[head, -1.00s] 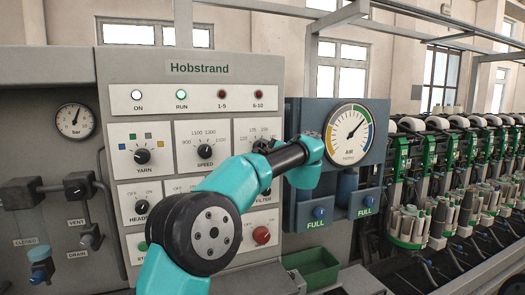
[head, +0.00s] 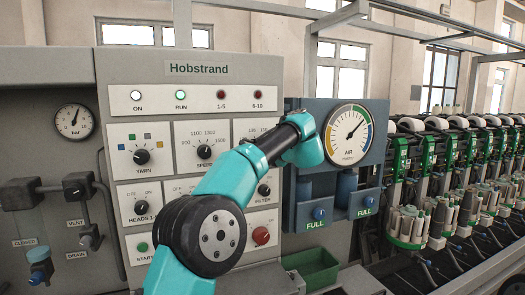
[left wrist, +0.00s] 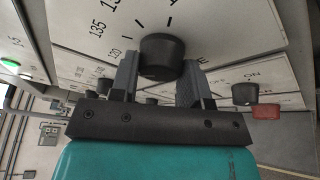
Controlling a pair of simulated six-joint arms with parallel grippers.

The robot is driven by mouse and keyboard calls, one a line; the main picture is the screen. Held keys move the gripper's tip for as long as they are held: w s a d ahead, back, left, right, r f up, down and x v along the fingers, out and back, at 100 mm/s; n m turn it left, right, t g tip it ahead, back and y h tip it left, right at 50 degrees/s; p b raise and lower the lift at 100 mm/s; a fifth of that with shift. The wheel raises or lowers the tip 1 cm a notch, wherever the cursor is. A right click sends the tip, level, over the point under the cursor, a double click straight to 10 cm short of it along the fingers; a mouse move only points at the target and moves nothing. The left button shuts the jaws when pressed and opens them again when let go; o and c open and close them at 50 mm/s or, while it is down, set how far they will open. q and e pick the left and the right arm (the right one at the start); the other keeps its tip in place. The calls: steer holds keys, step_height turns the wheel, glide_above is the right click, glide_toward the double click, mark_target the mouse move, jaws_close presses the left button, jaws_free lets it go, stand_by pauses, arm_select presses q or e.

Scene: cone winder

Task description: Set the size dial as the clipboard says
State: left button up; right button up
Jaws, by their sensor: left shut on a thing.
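The size dial is a round black knob (left wrist: 162,52) on the pale panel, seen close in the left wrist view. Printed numbers, 120 and 135 among them, and tick marks lie around it. My left gripper (left wrist: 159,70) is shut on this knob, one finger on each side. Its pointer mark cannot be made out. In the head view my left arm covers the dial and the gripper; only part of its scale shows above the arm. No clipboard is in view. My right gripper is not in view.
The Hobstrand panel (head: 198,69) carries the yarn knob (head: 142,157), speed knob (head: 204,152), filter knob (head: 264,190) and a red button (head: 261,235). To the right are an air gauge (head: 347,135), a green bin (head: 314,267) and a row of winding heads (head: 409,225).

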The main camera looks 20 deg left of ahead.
arm_select(q)
steer(key=shift+r+n+h, duration=0.15)
steer(key=shift+n+h, duration=0.15)
steer(key=shift+n, duration=0.2)
steer(key=o, duration=0.9)
steer(key=shift+s+d, duration=0.1)
steer(key=v, duration=1.7)
steer(key=shift+s, duration=0.1)
